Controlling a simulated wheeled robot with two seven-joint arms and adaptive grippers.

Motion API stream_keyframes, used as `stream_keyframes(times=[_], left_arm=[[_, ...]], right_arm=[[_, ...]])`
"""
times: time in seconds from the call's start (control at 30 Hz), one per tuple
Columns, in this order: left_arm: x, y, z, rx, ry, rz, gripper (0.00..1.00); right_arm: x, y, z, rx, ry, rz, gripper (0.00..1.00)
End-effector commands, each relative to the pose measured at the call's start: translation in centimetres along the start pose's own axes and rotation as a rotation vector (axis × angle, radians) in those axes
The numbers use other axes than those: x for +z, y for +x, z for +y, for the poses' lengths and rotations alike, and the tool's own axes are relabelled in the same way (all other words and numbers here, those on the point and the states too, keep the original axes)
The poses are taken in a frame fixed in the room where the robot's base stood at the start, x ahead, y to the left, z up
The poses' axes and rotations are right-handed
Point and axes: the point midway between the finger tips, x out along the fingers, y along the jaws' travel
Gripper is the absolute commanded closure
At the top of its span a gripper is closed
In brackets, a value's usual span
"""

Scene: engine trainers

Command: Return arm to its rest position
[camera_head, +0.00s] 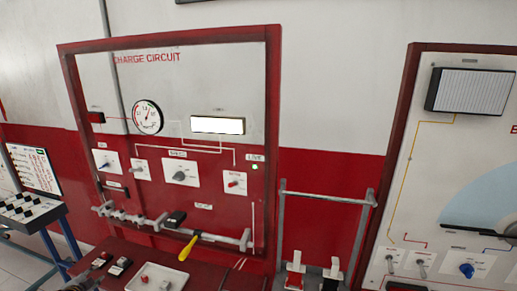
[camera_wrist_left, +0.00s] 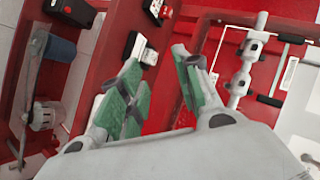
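My left gripper (camera_wrist_left: 158,82) fills the middle of the left wrist view. Its two green-padded fingers stand apart with nothing between them, over a red surface. In the head view only a small dark part that may be of my left arm shows at the bottom edge, left of the white tray (camera_head: 157,279). My right gripper is in neither view.
A yellow-handled tool (camera_head: 188,248) leans by the tray, below a metal rail (camera_head: 222,237). Black-and-white modules lie on the red bench; one shows in the wrist view (camera_wrist_left: 138,47). A grey metal frame (camera_head: 328,197) and second panel (camera_head: 455,160) stand right.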

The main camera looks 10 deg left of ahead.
Motion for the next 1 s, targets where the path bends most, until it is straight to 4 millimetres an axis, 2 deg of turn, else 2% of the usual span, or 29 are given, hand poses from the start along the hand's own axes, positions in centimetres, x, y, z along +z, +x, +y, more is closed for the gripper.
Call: stream_keyframes(times=[0.03, 0.2, 0.5, 0.8, 1.0], left_arm=[[1.9, 0.1, 1.9, 0.02, -0.019, -0.031, 0.67], [7.2, -0.2, 7.7, 0.08, -0.072, -0.122, 0.67], [14.8, -2.5, 19.1, 0.194, -0.155, -0.271, 0.67], [20.0, -6.8, 31.2, 0.317, -0.22, -0.401, 0.67], [21.9, -10.6, 39.4, 0.404, -0.258, -0.475, 0.67]], right_arm=[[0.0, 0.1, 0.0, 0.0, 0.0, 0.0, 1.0], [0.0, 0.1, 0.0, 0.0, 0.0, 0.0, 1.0], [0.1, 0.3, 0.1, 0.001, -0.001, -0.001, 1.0], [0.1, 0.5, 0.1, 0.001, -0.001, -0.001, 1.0], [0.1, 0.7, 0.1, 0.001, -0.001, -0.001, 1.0]])
